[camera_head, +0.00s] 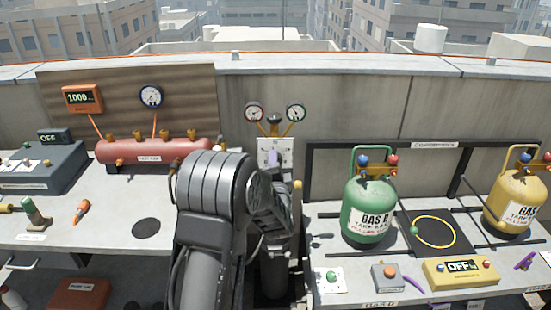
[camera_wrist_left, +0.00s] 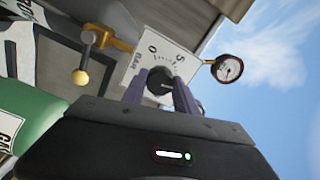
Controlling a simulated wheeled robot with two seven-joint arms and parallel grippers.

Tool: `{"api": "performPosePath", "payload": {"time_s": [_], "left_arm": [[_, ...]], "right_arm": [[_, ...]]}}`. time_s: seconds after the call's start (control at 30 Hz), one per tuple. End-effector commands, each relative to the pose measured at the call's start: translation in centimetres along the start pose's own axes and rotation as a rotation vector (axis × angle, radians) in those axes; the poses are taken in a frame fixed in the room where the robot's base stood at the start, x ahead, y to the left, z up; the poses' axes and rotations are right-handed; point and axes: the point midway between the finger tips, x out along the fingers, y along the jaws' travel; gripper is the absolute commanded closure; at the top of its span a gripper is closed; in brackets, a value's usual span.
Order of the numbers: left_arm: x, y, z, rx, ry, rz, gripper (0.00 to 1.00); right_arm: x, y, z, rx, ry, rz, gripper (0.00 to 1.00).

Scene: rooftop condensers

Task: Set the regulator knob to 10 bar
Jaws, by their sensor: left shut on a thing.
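The regulator stands at the middle of the head view, with a white scale plate (camera_head: 283,147) below two round gauges, the left one (camera_head: 254,113) and the right one (camera_head: 296,112). In the left wrist view, the dark regulator knob (camera_wrist_left: 160,83) sits in front of the scale plate (camera_wrist_left: 172,52), which bears "BAR" and tick marks. My left gripper (camera_wrist_left: 161,88) is shut on the knob, with one purple finger on each side. The knob's setting cannot be read. One gauge (camera_wrist_left: 228,68) also shows there. In the head view my left arm hides the knob.
A green gas cylinder (camera_head: 368,212) and a yellow one (camera_head: 515,203) stand on the right bench. A red tank (camera_head: 155,151) lies on the left bench. A yellow ball-ended lever (camera_wrist_left: 80,77) is near the plate. My arm fills the gap between the benches.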

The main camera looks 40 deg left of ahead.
Motion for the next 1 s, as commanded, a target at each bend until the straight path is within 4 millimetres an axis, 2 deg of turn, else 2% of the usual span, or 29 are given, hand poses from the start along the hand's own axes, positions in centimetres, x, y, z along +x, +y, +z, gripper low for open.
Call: {"api": "performPosePath", "payload": {"time_s": [0.1,0.4,0.93,0.97,1.0], "left_arm": [[0.0,-0.1,-0.1,0.092,0.001,0.002,1.0],[0.0,0.0,-0.1,0.243,0.001,0.003,1.0],[0.0,0.1,0.0,0.275,0.0,0.002,1.0],[0.0,0.1,0.0,0.275,0.0,0.002,0.64],[0.0,0.1,0.0,0.275,0.0,0.002,0.61]], "right_arm": [[-0.9,-0.3,0.0,0.0,-0.001,0.0,0.64],[-1.7,-0.7,0.0,0.0,-0.001,0.0,0.64],[-1.8,-0.7,0.0,0.0,-0.002,0.0,0.64],[-1.8,-0.7,0.0,0.0,-0.002,0.0,0.64],[-1.8,-0.7,0.0,0.0,-0.002,0.0,0.64]]}}
